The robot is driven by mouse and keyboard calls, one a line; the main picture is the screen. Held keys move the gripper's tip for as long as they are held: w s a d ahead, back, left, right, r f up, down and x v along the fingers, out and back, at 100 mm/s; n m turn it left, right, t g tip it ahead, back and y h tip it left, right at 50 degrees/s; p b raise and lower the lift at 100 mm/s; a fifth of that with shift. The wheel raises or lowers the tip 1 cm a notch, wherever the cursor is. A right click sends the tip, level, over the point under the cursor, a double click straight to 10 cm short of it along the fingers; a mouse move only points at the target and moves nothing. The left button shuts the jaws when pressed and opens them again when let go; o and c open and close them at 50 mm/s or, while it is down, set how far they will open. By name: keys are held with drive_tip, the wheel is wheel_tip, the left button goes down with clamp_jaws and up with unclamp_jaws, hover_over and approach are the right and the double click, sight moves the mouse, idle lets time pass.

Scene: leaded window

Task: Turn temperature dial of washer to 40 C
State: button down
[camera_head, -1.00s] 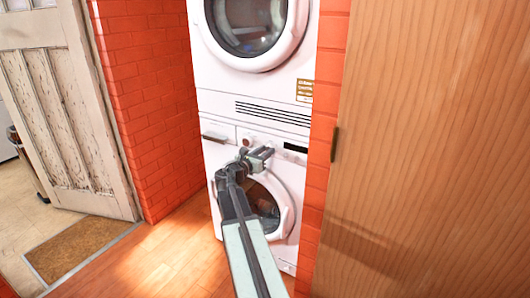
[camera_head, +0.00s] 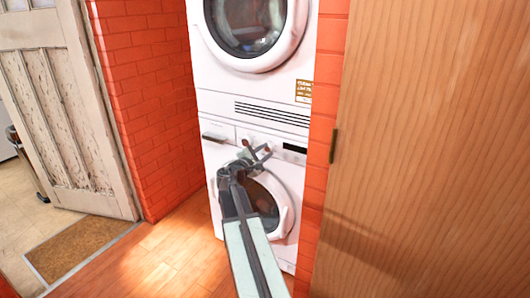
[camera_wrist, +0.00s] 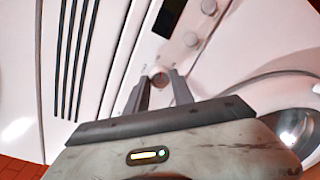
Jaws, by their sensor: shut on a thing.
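The white washer (camera_head: 292,168) is the lower of two stacked machines. Its control panel has a dark display (camera_head: 294,149), also seen in the wrist view (camera_wrist: 168,17). My gripper (camera_head: 267,149) is at the panel, left of the display in the head view. In the wrist view its two fingers (camera_wrist: 161,80) stand on either side of a small round dial (camera_wrist: 158,77) and are shut on it. The dial's markings and setting are too small to read. In the head view the gripper partly hides the panel around the dial.
The washer's round door (camera_head: 264,205) is below the gripper. A brick wall (camera_head: 150,100) stands left and a wooden panel (camera_head: 430,150) right. The floor (camera_head: 165,250) at left is clear.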

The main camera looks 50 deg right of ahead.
drive_tip(key=m, duration=0.5)
drive_tip(key=shift+s+f, duration=0.1)
drive_tip(key=m, duration=0.5)
drive_tip(key=shift+m+t, duration=0.3)
idle(0.4)
drive_tip(key=c, duration=1.1)
unclamp_jaws()
drive_tip(key=shift+a, duration=0.1)
drive_tip(key=v, duration=0.7)
drive_tip(key=shift+s+a, duration=0.15)
drive_tip(key=shift+a, duration=0.15)
